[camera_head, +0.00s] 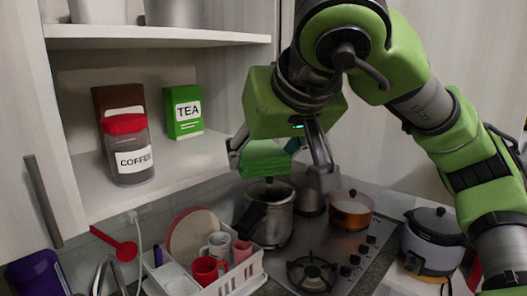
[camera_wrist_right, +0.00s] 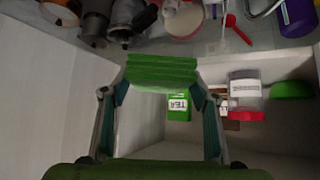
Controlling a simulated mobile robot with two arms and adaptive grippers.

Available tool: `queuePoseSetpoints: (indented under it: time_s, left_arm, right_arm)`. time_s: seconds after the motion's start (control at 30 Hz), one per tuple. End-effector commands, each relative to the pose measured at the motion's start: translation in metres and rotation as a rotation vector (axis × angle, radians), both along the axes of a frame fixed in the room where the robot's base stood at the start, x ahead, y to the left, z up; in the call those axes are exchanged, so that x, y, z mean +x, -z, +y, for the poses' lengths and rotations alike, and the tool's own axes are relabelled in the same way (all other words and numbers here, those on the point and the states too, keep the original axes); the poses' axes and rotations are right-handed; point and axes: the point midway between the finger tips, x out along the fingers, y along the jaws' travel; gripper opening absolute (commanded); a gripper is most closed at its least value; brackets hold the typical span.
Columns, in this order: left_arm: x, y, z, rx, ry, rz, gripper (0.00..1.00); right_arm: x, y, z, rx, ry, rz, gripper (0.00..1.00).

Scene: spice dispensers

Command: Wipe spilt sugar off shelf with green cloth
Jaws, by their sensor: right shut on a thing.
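My right gripper (camera_head: 281,168) is shut on a folded green cloth (camera_head: 264,158). It holds the cloth in front of the open cupboard, above the pots and to the right of the tea box. In the right wrist view the layered cloth (camera_wrist_right: 161,70) spans between the two fingers. The lower cupboard shelf (camera_head: 104,196) carries a red-lidded coffee jar (camera_head: 130,158), a green tea box (camera_head: 183,112) and a brown box (camera_head: 112,99). I cannot make out any spilt sugar on the shelf. My left gripper is not in view.
An upper shelf (camera_head: 160,37) hangs above. Below are a dark metal pot (camera_head: 277,222), a copper-coloured pan (camera_head: 351,212), the stove (camera_head: 330,248), a white dish rack (camera_head: 233,278) and a rice cooker (camera_head: 432,243). The right part of the lower shelf looks clear.

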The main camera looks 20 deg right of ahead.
Motion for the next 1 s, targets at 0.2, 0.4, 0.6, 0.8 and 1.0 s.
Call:
queuePoseSetpoints:
  time_s: [0.2, 0.4, 0.6, 0.8, 1.0]
  left_arm:
    - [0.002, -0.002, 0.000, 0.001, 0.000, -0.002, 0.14]
    - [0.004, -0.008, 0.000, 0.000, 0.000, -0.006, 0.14]
    - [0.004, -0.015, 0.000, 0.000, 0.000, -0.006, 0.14]
    - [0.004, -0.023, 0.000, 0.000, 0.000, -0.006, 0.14]
    - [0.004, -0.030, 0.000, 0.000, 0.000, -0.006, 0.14]
  right_arm:
    - [0.000, -0.001, 0.000, -0.001, 0.001, -0.002, 0.36]
    - [0.010, 0.000, 0.004, -0.001, 0.001, 0.000, 0.36]
    - [0.028, 0.000, 0.012, -0.002, 0.000, -0.001, 0.36]
    - [0.047, 0.001, 0.020, 0.000, 0.000, 0.000, 0.36]
    - [0.065, 0.002, 0.027, -0.001, 0.001, -0.001, 0.36]
